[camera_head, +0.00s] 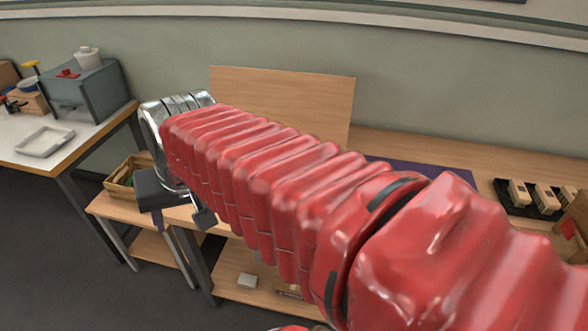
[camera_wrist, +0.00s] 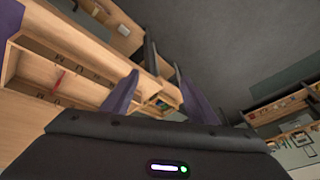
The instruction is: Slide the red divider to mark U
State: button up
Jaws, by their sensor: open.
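The red divider (camera_wrist: 57,80) shows in the wrist view as a small thin red strip. It stands in a long shallow wooden tray (camera_wrist: 12,62) at the left, with dark letter marks along its sides. The letters are too small and tilted to read surely, so I cannot tell which mark is U or which mark the divider is at. My gripper (camera_wrist: 156,74) has two purple fingers spread apart with nothing between them, well to the right of the divider. In the head view my gripper (camera_head: 180,218) hangs beyond the bench's left end; my red arm hides much of the bench, and the divider does not show.
A wooden crate (camera_head: 122,188) with green contents stands on a low bench near my gripper. At the left, a white table (camera_head: 25,148) bears a grey cabinet (camera_head: 88,92) and a tray (camera_head: 45,142). A black tray of wooden blocks (camera_head: 520,193) is at the right. Dark floor is open at the left.

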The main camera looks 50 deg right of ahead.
jog(key=w+d+m, duration=0.3)
jog(key=d+m, duration=0.1)
jog(key=d, duration=0.3)
jog(key=w+d+f+m+g, duration=0.1)
jog(key=w+d+m, duration=0.2)
jog(key=d+m, duration=0.3)
jog(key=w+d+m, duration=0.3)
jog(key=d, duration=0.6)
jog(key=s+d+f+m, duration=0.2)
jog(key=d+f+m, duration=0.1)
jog(key=d, duration=0.5)
jog(key=s+d+f+m+y, duration=0.1)
jog(key=s+d+f+m, duration=0.1)
jog(key=d+m, duration=0.3)
jog(key=s+d+f+m+y, duration=0.1)
jog(key=d+f+m, duration=0.3)
jog(key=d, duration=0.8)
jog(key=shift+s+f+m+t, duration=0.3)
jog(key=shift+s+f, duration=0.1)
jog(key=shift+s, duration=0.2)
jog(key=x, duration=1.4)
jog(key=shift+c, duration=0.5)
